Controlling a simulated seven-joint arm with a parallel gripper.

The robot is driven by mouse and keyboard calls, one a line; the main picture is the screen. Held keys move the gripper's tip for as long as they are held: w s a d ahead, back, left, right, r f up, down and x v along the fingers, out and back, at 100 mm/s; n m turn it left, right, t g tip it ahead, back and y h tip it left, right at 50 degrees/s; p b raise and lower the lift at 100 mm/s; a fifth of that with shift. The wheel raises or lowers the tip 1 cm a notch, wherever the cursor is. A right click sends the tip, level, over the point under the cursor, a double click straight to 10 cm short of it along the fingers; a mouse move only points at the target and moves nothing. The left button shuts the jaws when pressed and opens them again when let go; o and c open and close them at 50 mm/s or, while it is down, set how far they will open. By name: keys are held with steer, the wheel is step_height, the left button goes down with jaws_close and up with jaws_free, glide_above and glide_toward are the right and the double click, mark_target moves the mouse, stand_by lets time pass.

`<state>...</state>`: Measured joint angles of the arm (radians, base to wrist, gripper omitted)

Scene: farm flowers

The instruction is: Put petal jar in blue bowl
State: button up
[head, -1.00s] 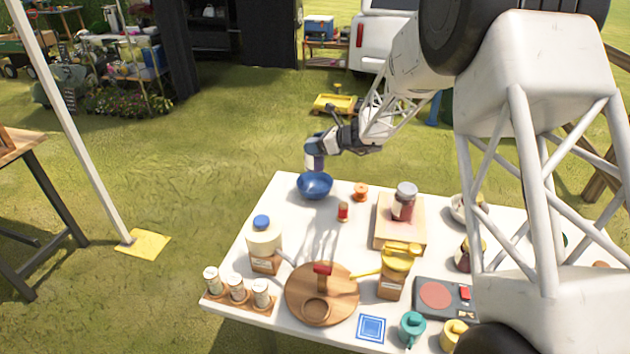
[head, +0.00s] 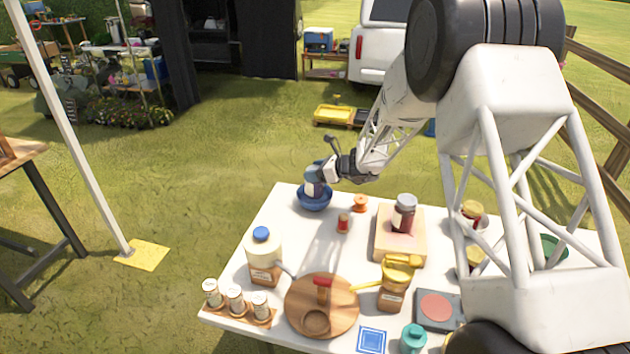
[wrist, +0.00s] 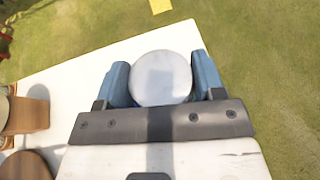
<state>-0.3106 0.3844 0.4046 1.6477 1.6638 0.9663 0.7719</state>
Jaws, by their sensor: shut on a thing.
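The blue bowl (head: 314,201) stands at the far left corner of the white table. My gripper (head: 316,176) is above the bowl and shut on the petal jar (head: 311,188). The jar is upright, with its lower part at or inside the bowl's rim; I cannot tell whether it touches the bottom. In the wrist view the jar's round pale lid (wrist: 162,78) sits between the two blue fingers. The jar hides nearly all of the bowl there.
An orange spool (head: 360,204) and a small red-topped item (head: 343,223) stand right of the bowl. A dark red jar (head: 403,213) stands on a wooden block (head: 388,251). A white jug (head: 262,250) and a round board (head: 345,292) are nearer. The table's far edge is close behind the bowl.

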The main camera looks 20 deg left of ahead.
steer(key=shift+f, duration=1.8)
steer(key=shift+f, duration=0.1)
steer(key=o, duration=1.4)
steer(key=shift+c, duration=0.2)
steer(key=shift+d, duration=0.15)
steer(key=v, duration=1.2)
